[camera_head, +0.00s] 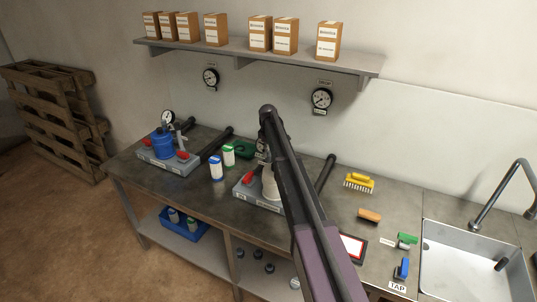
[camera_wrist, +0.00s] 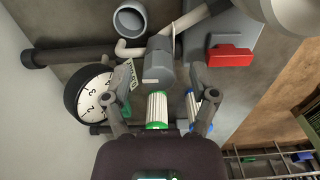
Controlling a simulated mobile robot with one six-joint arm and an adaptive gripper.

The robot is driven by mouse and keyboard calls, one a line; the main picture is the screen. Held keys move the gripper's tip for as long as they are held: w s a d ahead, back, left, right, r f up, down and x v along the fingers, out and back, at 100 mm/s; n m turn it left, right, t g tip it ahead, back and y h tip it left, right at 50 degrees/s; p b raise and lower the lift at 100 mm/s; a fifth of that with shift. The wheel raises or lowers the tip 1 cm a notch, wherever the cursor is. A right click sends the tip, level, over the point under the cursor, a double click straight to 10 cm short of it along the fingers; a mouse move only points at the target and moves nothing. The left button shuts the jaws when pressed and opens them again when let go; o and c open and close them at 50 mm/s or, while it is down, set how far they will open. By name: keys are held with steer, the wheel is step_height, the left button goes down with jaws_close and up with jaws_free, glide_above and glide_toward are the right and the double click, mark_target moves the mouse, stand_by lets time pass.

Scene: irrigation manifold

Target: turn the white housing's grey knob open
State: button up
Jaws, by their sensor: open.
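The white housing (camera_head: 269,184) stands on a grey base on the bench in the head view, partly hidden behind my arm. In the wrist view a pale rounded body at the top right corner (camera_wrist: 290,14) looks like part of it. A grey cylindrical piece (camera_wrist: 158,62), which looks like the grey knob, has a small pale mark and a hanging tag beside it. My gripper (camera_wrist: 158,95) is open, one finger each side of the space before this piece. I see no contact. The head view does not show my gripper clearly.
A red handle (camera_wrist: 230,56) sits right of the grey piece, and a round gauge (camera_wrist: 92,95) left. A blue housing (camera_head: 162,144) is farther left. A sink (camera_head: 470,262) is at right.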

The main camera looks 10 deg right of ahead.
stand_by(0.3)
jaws_close()
steer(key=shift+s+m, duration=0.1)
steer(key=shift+m, duration=0.4)
steer(key=m, duration=0.3)
steer(key=shift+m, duration=0.3)
steer(key=m, duration=0.4)
steer(key=shift+m, duration=0.3)
steer(key=m, duration=0.4)
steer(key=shift+f, duration=0.1)
steer(key=m, duration=0.4)
steer(key=shift+m, duration=0.4)
